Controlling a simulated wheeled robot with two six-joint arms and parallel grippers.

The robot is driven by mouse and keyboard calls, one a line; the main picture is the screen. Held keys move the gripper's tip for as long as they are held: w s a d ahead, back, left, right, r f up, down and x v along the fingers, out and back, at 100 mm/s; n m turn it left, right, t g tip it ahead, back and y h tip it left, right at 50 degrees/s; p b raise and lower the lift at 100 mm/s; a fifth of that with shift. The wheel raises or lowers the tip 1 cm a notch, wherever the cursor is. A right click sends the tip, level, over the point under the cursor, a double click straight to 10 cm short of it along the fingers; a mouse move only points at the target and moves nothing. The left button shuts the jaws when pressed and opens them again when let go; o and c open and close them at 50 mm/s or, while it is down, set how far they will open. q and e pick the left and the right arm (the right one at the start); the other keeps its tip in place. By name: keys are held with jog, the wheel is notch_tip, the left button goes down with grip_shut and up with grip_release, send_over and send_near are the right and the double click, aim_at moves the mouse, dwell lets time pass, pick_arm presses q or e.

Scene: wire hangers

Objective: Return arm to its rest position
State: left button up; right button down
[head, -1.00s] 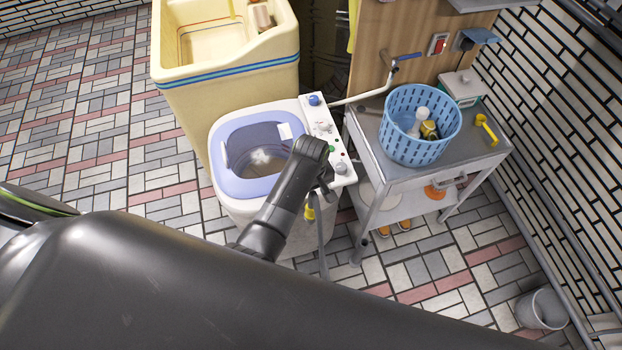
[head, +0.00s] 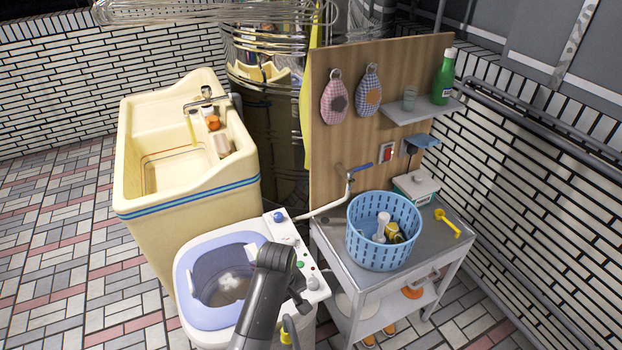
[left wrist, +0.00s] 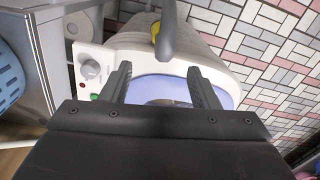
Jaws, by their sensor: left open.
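My left arm (head: 262,305) rises from the bottom of the head view. It is bent above the right side of the white washing machine (head: 312,282), which has a lilac rim and an open tub. In the left wrist view my left gripper (left wrist: 161,82) is open, its two dark fingers apart with nothing held between them. Beyond the fingers are the machine's white top (left wrist: 128,50) and a grey hose (left wrist: 167,30) with a yellow part. The fingertips are hard to make out in the head view. My right gripper is not seen.
A metal cart (head: 350,290) with a blue basket (head: 372,245) stands right of the machine. A cream sink (head: 185,205) stands behind it. Shiny wire hangers (head: 205,12) hang at the top. Tiled floor (head: 60,270) at left is open.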

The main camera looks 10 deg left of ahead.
pick_arm(q)
jog(key=s+a+f+m+b, duration=0.1)
jog(key=s+a+f+m, duration=0.15)
jog(key=s+f, duration=0.4)
jog(key=s+a+f+m, duration=0.1)
jog(key=s+a+f, duration=0.25)
jog(key=f, duration=0.65)
jog(key=s+a+f+m+b, duration=0.1)
jog(key=s+a+f, duration=0.3)
jog(key=f, duration=0.5)
jog(key=s+a+f+m, duration=0.1)
jog(key=s+a+f, duration=0.2)
jog(key=s, duration=0.9)
jog(key=s+a+f+m+t+y, duration=0.1)
jog(key=s+a+f, duration=0.3)
jog(key=s, duration=0.8)
notch_tip(320, 180, down, 2)
jog(key=shift+s+f+m+b, duration=0.2)
jog(key=shift+m+b, duration=0.1)
jog(key=shift+m, duration=0.45)
jog(key=shift+a, duration=0.1)
